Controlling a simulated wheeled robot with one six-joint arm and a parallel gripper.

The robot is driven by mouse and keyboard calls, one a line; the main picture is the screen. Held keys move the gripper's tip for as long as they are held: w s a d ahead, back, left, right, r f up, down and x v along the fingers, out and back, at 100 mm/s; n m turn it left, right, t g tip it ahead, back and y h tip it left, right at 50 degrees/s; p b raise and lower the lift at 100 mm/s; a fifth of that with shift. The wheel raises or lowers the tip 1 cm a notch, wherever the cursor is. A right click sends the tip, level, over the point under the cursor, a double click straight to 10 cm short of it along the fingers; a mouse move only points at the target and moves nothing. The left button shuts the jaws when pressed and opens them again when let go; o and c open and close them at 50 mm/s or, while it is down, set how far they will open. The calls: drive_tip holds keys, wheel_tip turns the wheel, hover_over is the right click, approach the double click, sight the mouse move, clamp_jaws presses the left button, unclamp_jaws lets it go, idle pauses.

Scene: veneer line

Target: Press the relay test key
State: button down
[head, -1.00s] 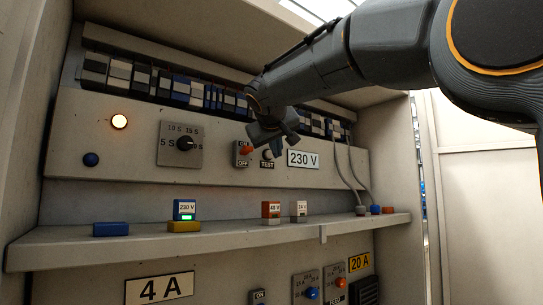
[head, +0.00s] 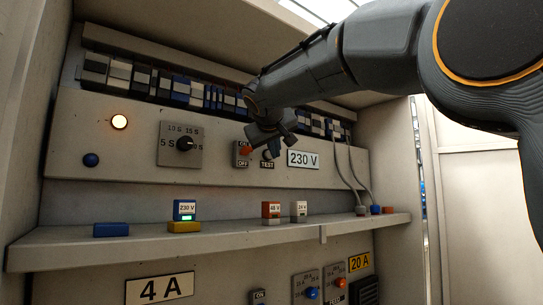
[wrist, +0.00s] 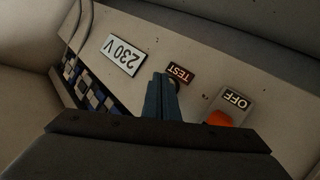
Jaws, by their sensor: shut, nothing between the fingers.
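The TEST label (head: 267,165) sits on the upper panel, left of the 230 V plate (head: 303,159). The test key is just above the label, mostly hidden by my gripper in the head view. My gripper (head: 273,150) is shut and empty, its tips over the key's spot. In the wrist view the shut fingers (wrist: 160,82) point at the panel beside the TEST label (wrist: 180,73). A dark round part, likely the test key (wrist: 175,86), shows partly behind the fingertips. I cannot tell whether they touch it.
A rotary dial (head: 185,144), lit lamp (head: 119,122) and blue button (head: 91,160) are further left. A shelf (head: 150,246) with small blocks juts out below.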

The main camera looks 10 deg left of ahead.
drive_tip(key=shift+w+a, duration=0.25)
idle(0.7)
idle(0.3)
drive_tip(key=shift+s+d+b, duration=0.4)
drive_tip(key=shift+s+d, duration=0.15)
drive_tip(key=shift+s, duration=0.05)
drive_tip(key=shift+d, duration=0.1)
drive_tip(key=shift+s+d+b, duration=1.35)
drive_tip(key=shift+s+d, duration=0.35)
drive_tip(key=shift+s, duration=0.05)
